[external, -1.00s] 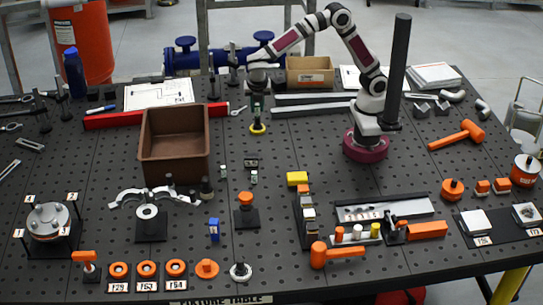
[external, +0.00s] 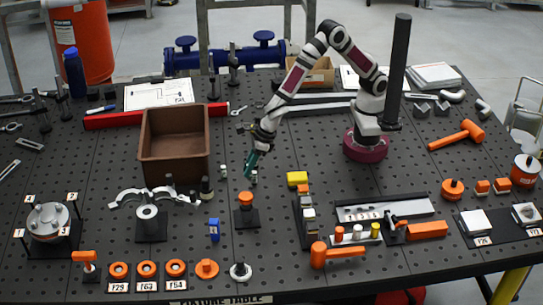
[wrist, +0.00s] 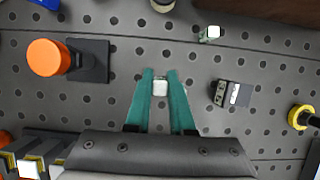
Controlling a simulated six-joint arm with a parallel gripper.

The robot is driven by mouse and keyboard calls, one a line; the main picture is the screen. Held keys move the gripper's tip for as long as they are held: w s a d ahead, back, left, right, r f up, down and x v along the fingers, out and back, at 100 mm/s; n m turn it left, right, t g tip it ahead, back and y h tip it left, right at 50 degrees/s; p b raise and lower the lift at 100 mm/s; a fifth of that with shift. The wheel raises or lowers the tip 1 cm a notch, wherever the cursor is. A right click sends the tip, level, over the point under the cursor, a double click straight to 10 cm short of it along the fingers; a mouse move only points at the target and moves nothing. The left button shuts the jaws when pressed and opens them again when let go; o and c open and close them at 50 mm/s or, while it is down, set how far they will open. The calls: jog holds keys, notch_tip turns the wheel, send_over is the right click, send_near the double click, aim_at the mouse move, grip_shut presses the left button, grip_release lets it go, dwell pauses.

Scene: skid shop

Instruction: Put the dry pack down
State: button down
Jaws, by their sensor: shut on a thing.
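The dry pack (wrist: 160,87) is a small whitish block. In the wrist view it sits between the tips of the two teal fingers of my gripper (wrist: 160,80), which are shut on it. In the external view my gripper (external: 249,172) points down over the middle of the table, behind the orange knob on its black stand. The pack shows only as a small pale spot at the fingertips there. I cannot tell whether it touches the table.
An orange knob (wrist: 48,57) on a black base stands left in the wrist view. A small grey block (wrist: 231,93) lies to the right, with a yellow-ringed piece (wrist: 300,117) beyond. A brown bin (external: 174,169) stands to the left in the external view. Bare perforated table surrounds the fingers.

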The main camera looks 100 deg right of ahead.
jog(key=a+f, duration=0.2)
jog(key=a, duration=0.1)
jog(key=shift+w, duration=0.1)
notch_tip(320, 180, down, 4)
jog(key=shift+a, duration=0.15)
jog(key=c, duration=0.8)
grip_release()
jog(key=shift+f, duration=0.1)
